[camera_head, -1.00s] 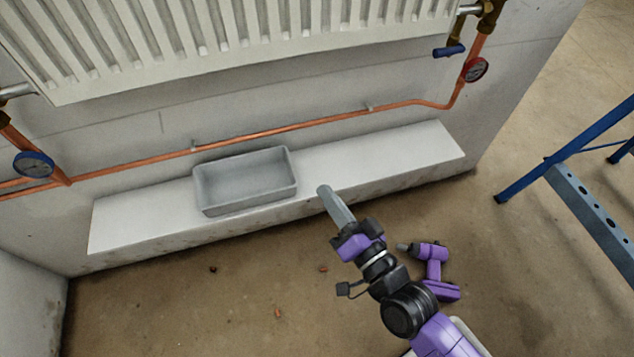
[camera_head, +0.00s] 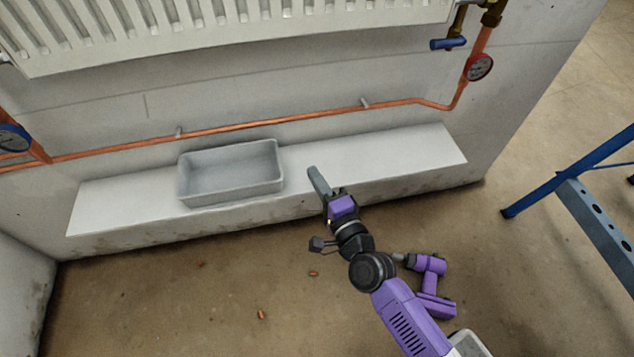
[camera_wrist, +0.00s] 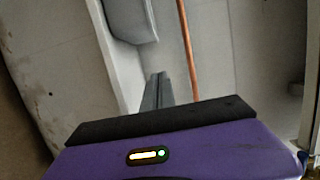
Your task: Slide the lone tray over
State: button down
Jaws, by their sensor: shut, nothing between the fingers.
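A grey open tray (camera_head: 230,188) sits on the white ledge under the radiator, left of the ledge's middle. It looks empty. Part of it also shows at the top of the wrist view (camera_wrist: 130,20). My gripper (camera_head: 314,172) is shut and empty. Its fingertips are over the ledge (camera_head: 385,163), to the right of the tray, with a gap between them and the tray's right end. In the wrist view the closed fingers (camera_wrist: 157,88) point toward the ledge area beside the tray.
A copper pipe (camera_head: 290,120) runs along the wall behind the tray, below the radiator (camera_head: 230,25). A purple drill (camera_head: 430,285) lies on the floor beside my arm. A blue metal frame (camera_head: 565,175) stands at the right. The ledge is bare on both sides of the tray.

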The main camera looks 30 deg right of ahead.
jog(key=w, duration=0.6)
jog(key=shift+w+d+r, duration=0.1)
jog(key=shift+w, duration=0.2)
jog(key=shift+w+a+p, duration=0.2)
jog(key=shift+a+p, duration=0.55)
jog(key=shift+a, duration=0.45)
jog(key=shift+w+a, duration=0.15)
jog(key=shift+a, duration=0.45)
